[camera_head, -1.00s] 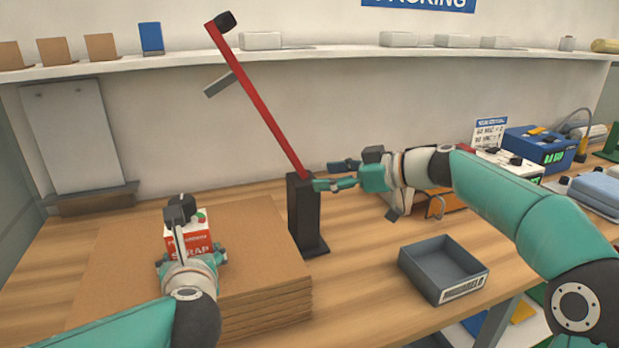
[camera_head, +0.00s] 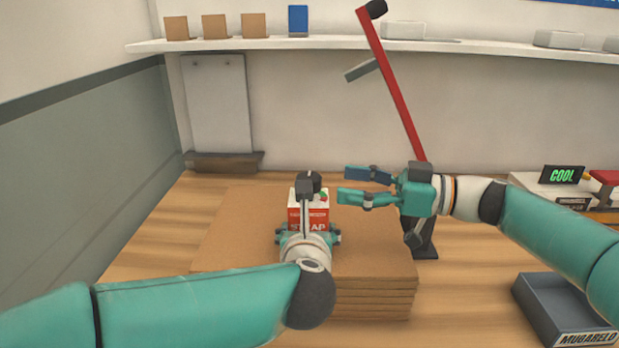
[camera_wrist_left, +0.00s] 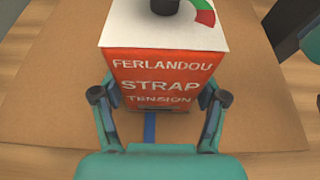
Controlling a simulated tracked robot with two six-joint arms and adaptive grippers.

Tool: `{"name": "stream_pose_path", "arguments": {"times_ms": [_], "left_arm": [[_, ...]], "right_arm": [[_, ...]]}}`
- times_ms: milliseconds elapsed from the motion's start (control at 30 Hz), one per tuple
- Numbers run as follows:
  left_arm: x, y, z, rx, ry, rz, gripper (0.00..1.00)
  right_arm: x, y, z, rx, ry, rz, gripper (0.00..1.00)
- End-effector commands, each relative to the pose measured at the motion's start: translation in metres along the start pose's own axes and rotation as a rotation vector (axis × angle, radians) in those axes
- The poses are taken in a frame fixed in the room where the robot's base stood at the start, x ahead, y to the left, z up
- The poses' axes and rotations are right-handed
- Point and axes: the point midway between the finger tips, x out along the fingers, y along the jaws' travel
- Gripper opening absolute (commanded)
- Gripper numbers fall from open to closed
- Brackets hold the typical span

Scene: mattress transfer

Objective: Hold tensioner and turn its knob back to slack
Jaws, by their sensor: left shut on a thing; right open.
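The tensioner (camera_head: 308,216) is a red and white box labelled "STRAP TENSION", standing upright on the stack of brown cardboard (camera_head: 370,258). Its dark knob (camera_wrist_left: 165,6) is on the white top, beside a green and red dial (camera_wrist_left: 203,12) in the left wrist view. My left gripper (camera_wrist_left: 157,108) is shut on the tensioner, one finger at each side. In the head view my left wrist partly hides the box. My right gripper (camera_head: 342,184) is open and empty, to the right of the tensioner, with its fingers pointing left toward it.
A red lever arm (camera_head: 392,88) rises from a dark post (camera_head: 426,240) behind my right wrist. A grey tray (camera_head: 568,310) stands at the lower right. A display reading "COOL" (camera_head: 562,175) is at the right. The table left of the cardboard is clear.

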Motion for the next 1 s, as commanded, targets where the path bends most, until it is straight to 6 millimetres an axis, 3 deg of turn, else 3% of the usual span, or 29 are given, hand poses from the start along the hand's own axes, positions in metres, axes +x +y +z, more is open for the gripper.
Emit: {"name": "stream_pose_path", "arguments": {"times_ms": [100, 333, 533, 800, 1000], "left_arm": [[0.000, -0.001, -0.001, 0.002, 0.001, -0.001, 0.03], [0.000, -0.001, -0.001, 0.002, 0.001, -0.001, 0.03], [0.000, 0.000, -0.001, 0.002, 0.001, -0.001, 0.03], [0.000, 0.000, 0.000, 0.001, 0.001, -0.001, 0.03], [0.000, -0.001, 0.000, 0.001, 0.001, -0.001, 0.03]], "right_arm": [[0.025, -0.001, 0.000, 0.000, 0.000, -0.003, 0.70], [0.061, 0.000, 0.000, 0.001, -0.001, -0.001, 0.70], [0.074, 0.000, 0.000, 0.001, -0.002, 0.002, 0.70], [0.075, 0.001, 0.000, 0.001, -0.002, 0.002, 0.70], [0.075, 0.001, 0.000, 0.001, -0.002, 0.003, 0.36]]}}
